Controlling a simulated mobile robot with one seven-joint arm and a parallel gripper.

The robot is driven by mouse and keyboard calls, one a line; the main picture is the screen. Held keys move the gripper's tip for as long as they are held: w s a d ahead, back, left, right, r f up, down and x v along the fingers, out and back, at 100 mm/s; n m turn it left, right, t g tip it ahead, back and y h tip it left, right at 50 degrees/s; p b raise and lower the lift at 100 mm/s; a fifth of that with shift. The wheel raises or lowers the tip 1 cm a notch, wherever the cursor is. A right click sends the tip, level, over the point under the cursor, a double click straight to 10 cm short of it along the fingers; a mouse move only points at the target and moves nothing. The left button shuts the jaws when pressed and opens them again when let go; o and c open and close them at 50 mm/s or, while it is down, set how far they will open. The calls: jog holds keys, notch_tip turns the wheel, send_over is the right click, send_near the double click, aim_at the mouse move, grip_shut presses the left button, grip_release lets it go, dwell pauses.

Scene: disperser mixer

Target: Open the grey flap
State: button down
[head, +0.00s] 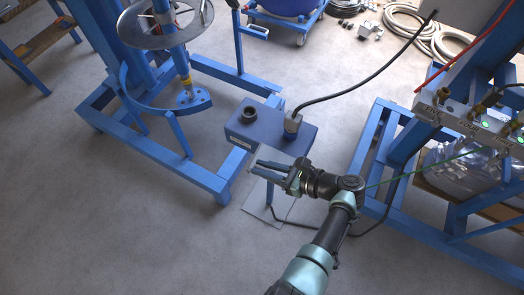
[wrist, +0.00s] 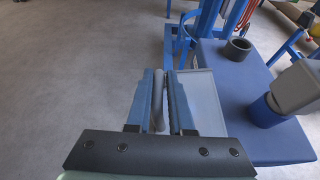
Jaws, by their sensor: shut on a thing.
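The grey flap (wrist: 204,103) is a flat light-grey panel on the near side of the blue box (wrist: 255,85) in the wrist view. A grey bar (wrist: 158,100), which looks like its handle, runs between the fingers of my gripper (wrist: 163,80). My gripper is shut on this bar. The flap stands just right of the right finger and looks closed or nearly so; I cannot tell exactly. In the head view my gripper (head: 256,168) reaches left along the near side of the blue box (head: 265,125) and hides most of the flap.
A dark ring (head: 250,113) and a grey connector (head: 292,124) with a black cable stand on the box. A blue mixer frame (head: 160,150) is at the left, another blue frame (head: 430,235) at the right. The floor (head: 90,220) at the front left is clear.

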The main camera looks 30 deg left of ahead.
jog(key=shift+w+r, duration=0.2)
jog(key=shift+r, duration=0.3)
jog(key=shift+w, duration=0.1)
jog(key=c, duration=0.9)
grip_release()
jog(key=shift+r, duration=0.1)
jog(key=shift+w, duration=0.1)
jog(key=v, duration=1.3)
jog(key=shift+b, duration=0.4)
jog(key=shift+w, duration=0.1)
